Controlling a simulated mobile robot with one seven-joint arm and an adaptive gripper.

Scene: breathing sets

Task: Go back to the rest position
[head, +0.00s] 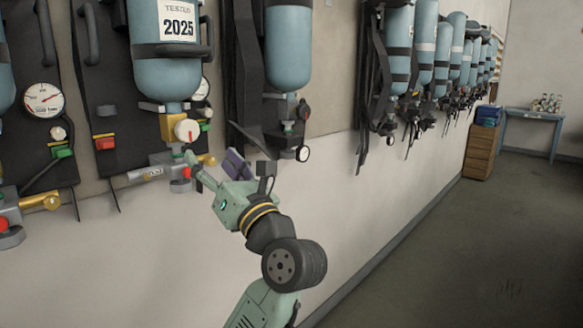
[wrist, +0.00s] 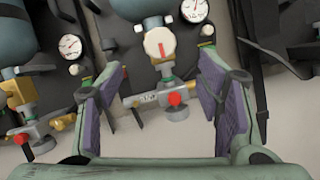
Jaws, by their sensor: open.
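My gripper (wrist: 165,98) is open, with its two purple-padded fingers on either side of the wrist view. Between the fingers, beyond them, is a valve assembly (wrist: 155,98) with a red knob and a brass end. In the head view my gripper (head: 212,165) is beside the same valve assembly (head: 150,174), under the blue cylinder labelled "TESTED 2025" (head: 166,70). The fingers hold nothing. I cannot tell whether a finger touches the valve. A white round knob with a red mark (wrist: 159,42) is above the valve.
More breathing sets hang on the left wall, with a gauge (head: 44,98) at far left and another blue cylinder (head: 288,50) to the right. A wooden cabinet (head: 481,145) and a blue table (head: 535,116) stand far back. The floor (head: 470,250) at right is clear.

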